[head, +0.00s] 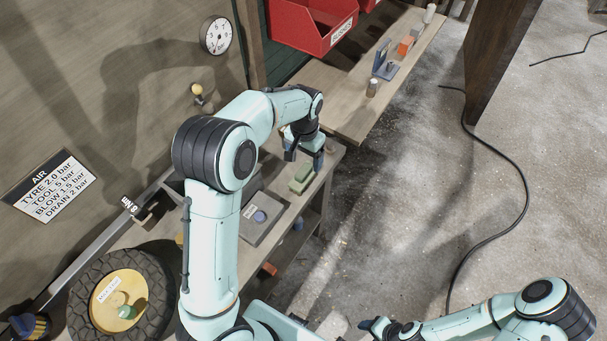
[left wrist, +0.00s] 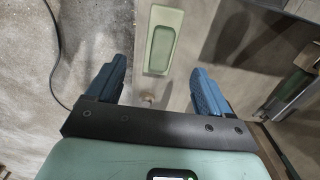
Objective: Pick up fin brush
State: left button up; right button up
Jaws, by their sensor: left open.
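My left gripper (head: 304,158) hangs open and empty over the near bench's right end. In the left wrist view its two blue fingers (left wrist: 159,80) are wide apart. A green oblong piece (head: 302,179) lies on the bench just below them. In the left wrist view this piece (left wrist: 161,42) shows a pale border around a darker green recess, ahead of the fingers and between their lines. No thing is clearly recognisable as the fin brush. My right gripper (head: 376,325) is low at the bottom of the head view, over the floor; its fingers are too small to judge.
A grey plate with a blue round part (head: 260,217) lies on the bench. A tyre with a yellow hub (head: 117,298) is at lower left. A second bench (head: 345,120) with small items and a red bin (head: 312,26) stand beyond. A black cable (head: 520,190) crosses the open floor.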

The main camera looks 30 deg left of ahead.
aim_at(304, 170)
pick_arm(q)
notch_tip(304, 170, down, 3)
jog(key=shift+f, duration=0.55)
notch_tip(304, 170, down, 5)
jog(key=shift+s+a, duration=0.1)
jog(key=c, duration=1.2)
jog(key=shift+r, duration=0.1)
notch_tip(304, 170, up, 20)
jog(key=shift+p, duration=0.8)
pick_arm(e)
jog(key=shift+w+r, duration=0.95)
jog(key=shift+r, duration=0.05)
